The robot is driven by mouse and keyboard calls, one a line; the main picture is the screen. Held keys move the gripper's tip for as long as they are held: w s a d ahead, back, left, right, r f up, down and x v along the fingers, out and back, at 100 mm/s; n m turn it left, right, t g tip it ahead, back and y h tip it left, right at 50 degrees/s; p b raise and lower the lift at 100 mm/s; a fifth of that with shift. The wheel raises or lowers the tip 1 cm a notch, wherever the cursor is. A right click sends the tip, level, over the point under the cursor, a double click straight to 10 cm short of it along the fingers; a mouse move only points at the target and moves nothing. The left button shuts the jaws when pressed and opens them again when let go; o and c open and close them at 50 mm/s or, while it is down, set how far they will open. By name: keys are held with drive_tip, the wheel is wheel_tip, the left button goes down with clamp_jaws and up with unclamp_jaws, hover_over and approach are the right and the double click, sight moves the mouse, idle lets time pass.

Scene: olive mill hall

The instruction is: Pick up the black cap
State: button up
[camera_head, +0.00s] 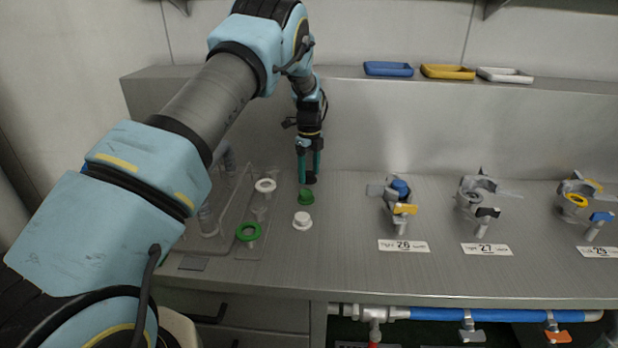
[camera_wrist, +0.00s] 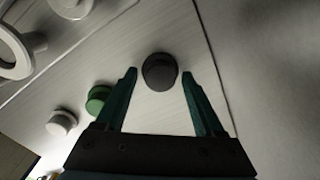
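The black cap (camera_wrist: 160,71) stands on the metal counter, between and just beyond my two fingertips in the wrist view. In the head view only a small dark part of it (camera_head: 311,179) shows beneath the fingertips. My gripper (camera_head: 309,170) points down over the counter. The wrist view shows its teal fingers (camera_wrist: 160,76) spread apart, one on each side of the cap, with a gap on both sides. I cannot tell the exact height of the fingertips over the counter.
A green cap (camera_head: 306,197) and a white cap (camera_head: 302,221) stand in front of the black cap. A clear rack with a white ring (camera_head: 265,185) and a green ring (camera_head: 248,232) is to the left. Valve fittings (camera_head: 400,190) are to the right. A back wall rises behind.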

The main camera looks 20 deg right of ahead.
clamp_jaws()
idle(0.3)
drive_tip(key=shift+r, duration=0.15)
